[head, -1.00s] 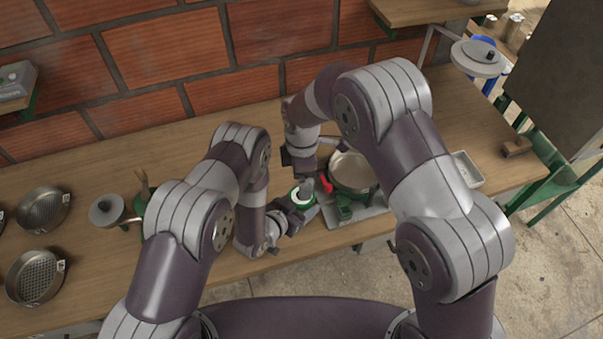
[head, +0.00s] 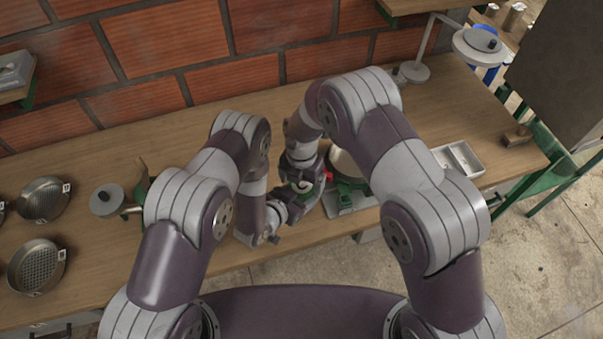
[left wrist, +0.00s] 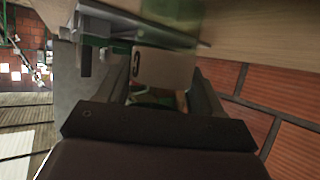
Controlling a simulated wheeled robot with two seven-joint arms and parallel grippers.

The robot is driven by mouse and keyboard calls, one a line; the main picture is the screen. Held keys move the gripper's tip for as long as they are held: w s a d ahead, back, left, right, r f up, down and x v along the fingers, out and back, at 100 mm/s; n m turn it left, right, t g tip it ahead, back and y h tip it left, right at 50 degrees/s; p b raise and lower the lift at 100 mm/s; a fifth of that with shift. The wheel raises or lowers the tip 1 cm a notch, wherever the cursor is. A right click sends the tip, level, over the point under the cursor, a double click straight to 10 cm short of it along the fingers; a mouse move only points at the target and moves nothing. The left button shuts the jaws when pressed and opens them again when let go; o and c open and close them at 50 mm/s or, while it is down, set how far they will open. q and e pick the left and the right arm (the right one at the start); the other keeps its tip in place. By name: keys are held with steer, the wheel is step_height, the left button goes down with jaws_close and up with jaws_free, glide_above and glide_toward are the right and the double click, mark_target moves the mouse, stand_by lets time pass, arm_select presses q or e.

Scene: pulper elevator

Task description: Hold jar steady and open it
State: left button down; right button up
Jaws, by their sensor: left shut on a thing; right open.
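The jar (head: 304,187) stands near the front of the wooden bench in the head view, mostly hidden by my grippers; a little green and white of its top shows. My left gripper (head: 290,203) is shut on the jar from the left. In the left wrist view a pale, labelled jar body (left wrist: 163,68) sits between the fingers of my left gripper (left wrist: 163,85). My right gripper (head: 304,180) is open, over the top of the jar. Its fingertips are hard to see, and I cannot tell whether they touch the lid.
A green device with a round pan (head: 350,170) stands close right of the jar. A white divided tray (head: 458,160) lies farther right. Sieves (head: 38,265) and a grey-topped device (head: 107,201) are at left. A brick wall (head: 190,50) bounds the back.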

steer(key=c, duration=1.1)
steer(key=n, duration=0.3)
steer(key=o, duration=1.2)
steer(key=shift+c, duration=0.2)
